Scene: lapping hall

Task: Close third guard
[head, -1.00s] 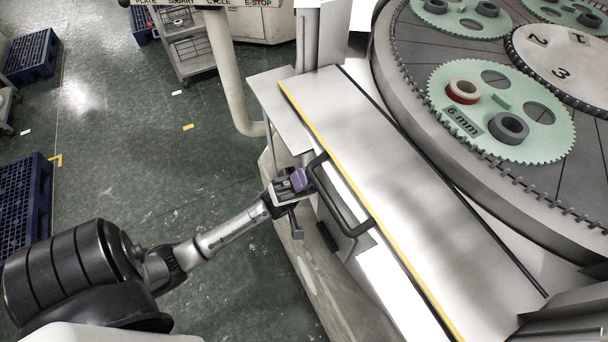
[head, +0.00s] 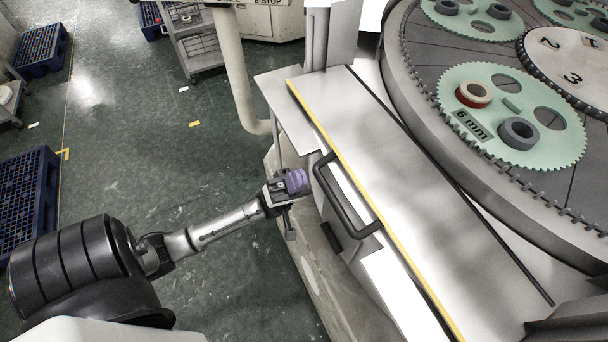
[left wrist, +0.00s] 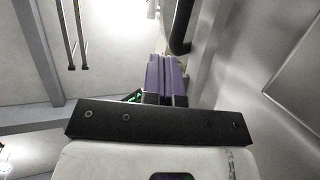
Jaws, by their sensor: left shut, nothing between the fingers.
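The guard (head: 400,200) is a long flat grey metal panel with a yellow edge strip, lying beside the round lapping plate in the head view. Its black bar handle (head: 343,200) sticks out on the near left side. My left gripper (head: 297,181) is just left of the handle's far end, apart from it, with its purple fingers together and nothing in them. In the left wrist view the purple fingers (left wrist: 166,78) show close together, and the dark handle (left wrist: 182,28) is above and to the right of them. My right gripper is not in the frames.
The toothed lapping plate (head: 420,75) carries green carriers (head: 515,115) with grey and red rings. A grey post (head: 318,40) stands at the guard's far end. Blue pallets (head: 30,200) and a trolley (head: 190,45) are on the left. The floor between is clear.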

